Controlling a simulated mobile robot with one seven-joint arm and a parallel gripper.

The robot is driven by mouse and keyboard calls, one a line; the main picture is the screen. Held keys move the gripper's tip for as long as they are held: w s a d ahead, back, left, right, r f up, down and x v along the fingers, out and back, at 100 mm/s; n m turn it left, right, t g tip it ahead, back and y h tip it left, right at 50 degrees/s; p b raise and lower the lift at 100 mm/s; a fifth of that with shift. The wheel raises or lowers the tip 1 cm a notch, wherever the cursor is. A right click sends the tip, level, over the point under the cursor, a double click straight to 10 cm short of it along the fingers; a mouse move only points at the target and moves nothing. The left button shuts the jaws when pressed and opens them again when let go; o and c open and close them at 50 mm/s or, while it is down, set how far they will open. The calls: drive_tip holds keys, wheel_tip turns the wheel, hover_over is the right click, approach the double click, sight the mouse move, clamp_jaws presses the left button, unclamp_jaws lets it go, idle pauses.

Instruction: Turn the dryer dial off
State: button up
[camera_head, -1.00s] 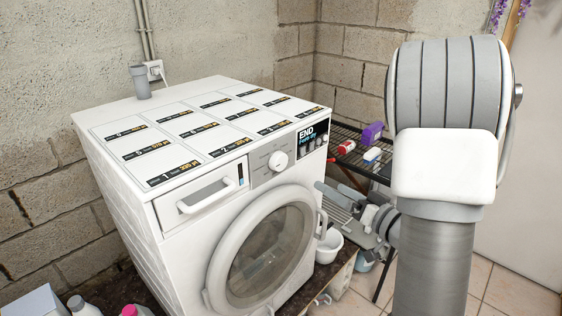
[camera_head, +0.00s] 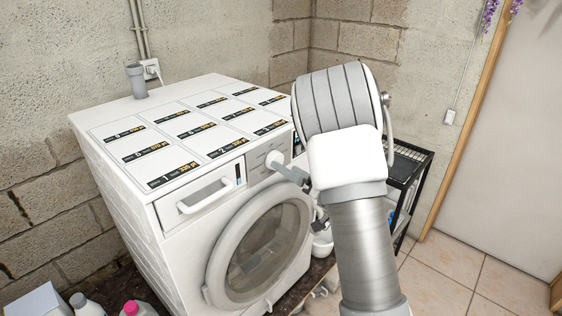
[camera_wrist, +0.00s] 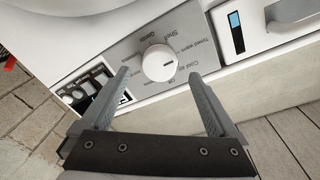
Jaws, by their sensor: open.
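The white dryer (camera_head: 150,205) stands at the left in the head view, with its round door (camera_head: 262,245) shut. The white dial (camera_head: 275,160) is at the upper right of its front panel. In the wrist view the round dial (camera_wrist: 159,63) sits on a grey panel printed with settings, among them "Off" and "Cool air". A white mark on the dial faces right. My gripper (camera_wrist: 161,78) is open, one finger on each side of the dial. I cannot tell whether either finger touches it. In the head view my arm hides most of the gripper.
A black wire shelf (camera_head: 410,165) stands right of the dryer, partly behind my arm. Bottles, one with a pink cap (camera_head: 131,308), stand at the lower left. The tiled floor at the right is clear.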

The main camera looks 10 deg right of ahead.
drive_tip(key=shift+x, duration=1.9)
drive_tip(key=c, duration=1.4)
